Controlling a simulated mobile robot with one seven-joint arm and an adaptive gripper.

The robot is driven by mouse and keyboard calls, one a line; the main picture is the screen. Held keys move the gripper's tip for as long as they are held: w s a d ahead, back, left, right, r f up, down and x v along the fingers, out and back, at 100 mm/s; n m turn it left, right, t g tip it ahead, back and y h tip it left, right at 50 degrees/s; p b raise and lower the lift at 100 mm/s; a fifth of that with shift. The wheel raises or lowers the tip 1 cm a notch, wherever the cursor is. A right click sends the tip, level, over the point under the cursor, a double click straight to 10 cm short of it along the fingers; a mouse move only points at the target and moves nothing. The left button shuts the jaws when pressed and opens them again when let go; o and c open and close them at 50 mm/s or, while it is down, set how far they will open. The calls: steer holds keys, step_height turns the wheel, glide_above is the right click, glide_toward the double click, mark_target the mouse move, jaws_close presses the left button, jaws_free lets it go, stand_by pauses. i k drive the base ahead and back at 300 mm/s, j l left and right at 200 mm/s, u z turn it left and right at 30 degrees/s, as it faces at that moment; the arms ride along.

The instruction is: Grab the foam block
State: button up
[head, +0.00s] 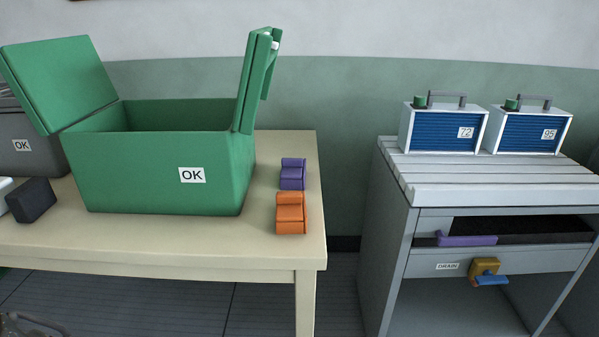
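A dark charcoal block (31,200), which looks like the foam block, rests on the left part of the cream table (150,258), left of the green box. It sits at an angle, and a white object (5,192) cut by the left picture edge is beside it. I cannot confirm its material. My gripper cannot be made out. Only a small grey mechanical piece shows at the bottom left corner, and I cannot tell which part it is.
An open green box (150,185) labelled OK fills the table's middle, with a grey OK box (35,155) behind left. Purple (292,174) and orange (290,213) pieces lie to its right. A grey cabinet (395,230) with a DRAIN drawer carries two blue-fronted units (440,130). A floor gap separates table and cabinet.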

mark_target(35, 197)
steer(key=u, duration=1.4)
